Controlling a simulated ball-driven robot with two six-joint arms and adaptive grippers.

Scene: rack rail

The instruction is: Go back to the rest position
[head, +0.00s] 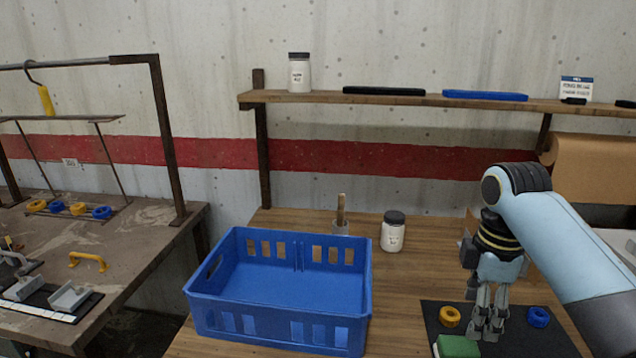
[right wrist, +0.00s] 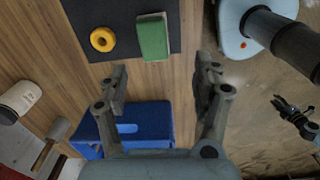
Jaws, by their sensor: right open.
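My right gripper (head: 484,337) is open and empty over the dark mat (head: 515,343) in the head view. Its two fingers stand apart in the right wrist view (right wrist: 162,68), with nothing between them. A yellow ring (head: 450,316) lies left of the gripper and a blue ring (head: 538,316) right of it. A green block (head: 458,346) lies at the mat's near left. The yellow ring (right wrist: 103,39) and green block (right wrist: 152,38) also show beyond the fingers in the wrist view. A small dark claw shape (right wrist: 295,114) there may be my left gripper; its jaws are unclear.
An empty blue crate (head: 280,285) stands on the wooden bench, left of my right arm. A white jar (head: 393,233) stands behind it. A shelf (head: 420,100) runs above the bench. A side table (head: 130,245) with hooks and rings is at the left.

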